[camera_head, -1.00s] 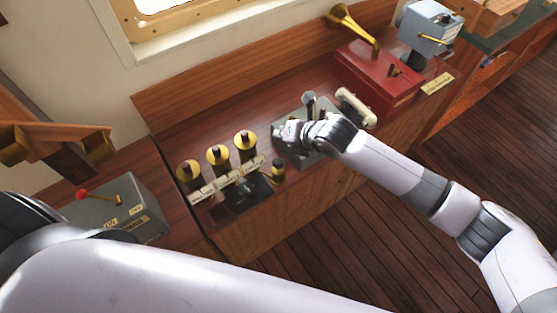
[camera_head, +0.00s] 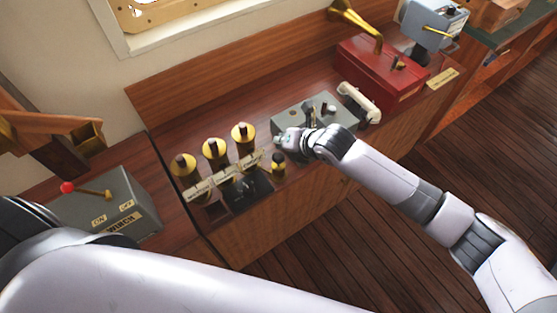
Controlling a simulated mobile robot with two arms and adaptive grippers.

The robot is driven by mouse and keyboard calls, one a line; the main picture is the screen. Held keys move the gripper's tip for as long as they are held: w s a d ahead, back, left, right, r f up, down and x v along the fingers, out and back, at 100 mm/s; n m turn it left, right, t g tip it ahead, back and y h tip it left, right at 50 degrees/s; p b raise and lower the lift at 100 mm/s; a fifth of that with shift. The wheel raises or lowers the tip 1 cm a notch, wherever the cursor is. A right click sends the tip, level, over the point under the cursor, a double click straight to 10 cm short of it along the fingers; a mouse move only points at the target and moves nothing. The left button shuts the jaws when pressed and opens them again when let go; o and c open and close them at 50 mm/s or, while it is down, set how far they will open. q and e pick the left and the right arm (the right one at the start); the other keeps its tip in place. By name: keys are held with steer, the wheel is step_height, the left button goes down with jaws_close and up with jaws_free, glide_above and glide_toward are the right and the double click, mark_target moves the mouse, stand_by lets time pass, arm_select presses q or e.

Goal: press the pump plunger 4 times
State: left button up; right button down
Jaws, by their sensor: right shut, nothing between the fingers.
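A small brass-and-black knob (camera_head: 278,161) stands upright at the console's front edge, beside a black switch plate; it may be the pump plunger, but I cannot read a label on it. Three larger brass fittings with dark knobs (camera_head: 214,149) stand in a row to its left, with paper labels in front. My right gripper (camera_head: 284,139) is shut and empty, just above and behind the small knob, apart from it as far as I can see. It covers the left front corner of a grey control box (camera_head: 289,119). My left gripper is out of view.
A white handset (camera_head: 358,103) and a red box (camera_head: 382,75) with a brass horn (camera_head: 356,22) stand right of the grey box. A grey box with a red-tipped lever (camera_head: 106,205) is at the left. The console has a raised wooden back (camera_head: 220,75).

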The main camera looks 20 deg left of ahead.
mark_target(280, 154)
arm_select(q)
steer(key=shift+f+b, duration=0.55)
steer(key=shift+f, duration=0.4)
arm_select(e)
steer(key=shift+f, duration=1.15)
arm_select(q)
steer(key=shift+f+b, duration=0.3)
arm_select(e)
steer(key=shift+f, duration=0.4)
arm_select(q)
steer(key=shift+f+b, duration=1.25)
arm_select(e)
steer(key=shift+s+f, duration=0.1)
steer(key=shift+f, duration=1.55)
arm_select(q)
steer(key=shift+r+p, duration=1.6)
arm_select(e)
steer(key=shift+r, duration=2.05)
steer(key=shift+r, duration=0.1)
step_height(280, 154, up, 5)
steer(key=p, duration=0.4)
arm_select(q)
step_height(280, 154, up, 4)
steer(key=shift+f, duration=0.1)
